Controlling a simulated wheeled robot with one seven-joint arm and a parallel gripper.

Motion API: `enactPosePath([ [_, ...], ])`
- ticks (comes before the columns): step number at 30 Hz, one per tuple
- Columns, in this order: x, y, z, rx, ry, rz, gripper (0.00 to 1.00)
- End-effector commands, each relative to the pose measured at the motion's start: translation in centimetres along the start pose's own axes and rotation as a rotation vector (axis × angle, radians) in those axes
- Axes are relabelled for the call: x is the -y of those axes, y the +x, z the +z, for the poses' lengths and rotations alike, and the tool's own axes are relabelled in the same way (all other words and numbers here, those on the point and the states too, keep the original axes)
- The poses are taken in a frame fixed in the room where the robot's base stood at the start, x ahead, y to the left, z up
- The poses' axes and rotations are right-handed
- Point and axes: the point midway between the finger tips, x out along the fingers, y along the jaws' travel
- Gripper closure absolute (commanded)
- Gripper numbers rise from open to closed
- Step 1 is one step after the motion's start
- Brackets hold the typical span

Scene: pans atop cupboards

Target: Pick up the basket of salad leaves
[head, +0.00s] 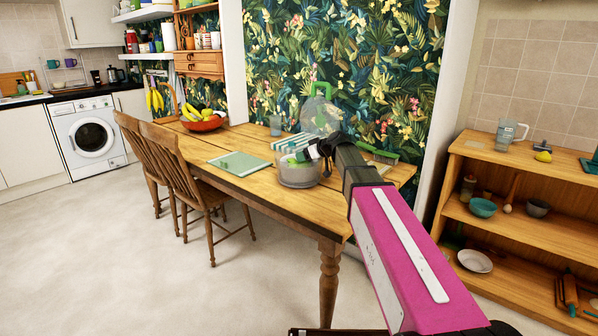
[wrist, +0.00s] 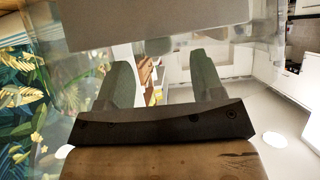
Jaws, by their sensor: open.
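A clear round bowl (head: 298,176) stands on the wooden table, with green leaf-like bits showing at its top. I cannot make out a separate basket of salad leaves. My gripper (head: 310,153) is at the bowl's upper right in the head view, overlapping its rim. Whether it touches the bowl is unclear. In the wrist view, my gripper (wrist: 162,63) shows two grey-green fingers spread apart, with nothing clearly held between them.
A clear piece with a green handle (head: 320,90) stands behind the bowl. A striped cloth (head: 293,142), a green board (head: 240,163) and a fruit bowl (head: 204,125) are on the table (head: 262,200). Chairs (head: 195,185) line its left side; a shelf unit (head: 520,215) stands right.

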Motion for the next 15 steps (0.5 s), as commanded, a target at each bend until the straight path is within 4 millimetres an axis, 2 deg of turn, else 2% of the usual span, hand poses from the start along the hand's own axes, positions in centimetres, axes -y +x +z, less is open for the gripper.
enactPosePath([
  [1, -0.1, 1.0, 0.0, 0.001, 0.0, -0.001, 0.39],
  [4, -0.1, 2.2, 0.0, 0.001, 0.0, 0.001, 0.39],
  [12, 0.0, 2.5, 0.0, 0.0, 0.001, 0.002, 0.39],
  [14, 0.0, 2.5, 0.0, 0.0, 0.001, 0.002, 0.55],
  [15, 0.0, 2.5, 0.0, 0.0, 0.001, 0.002, 0.68],
])
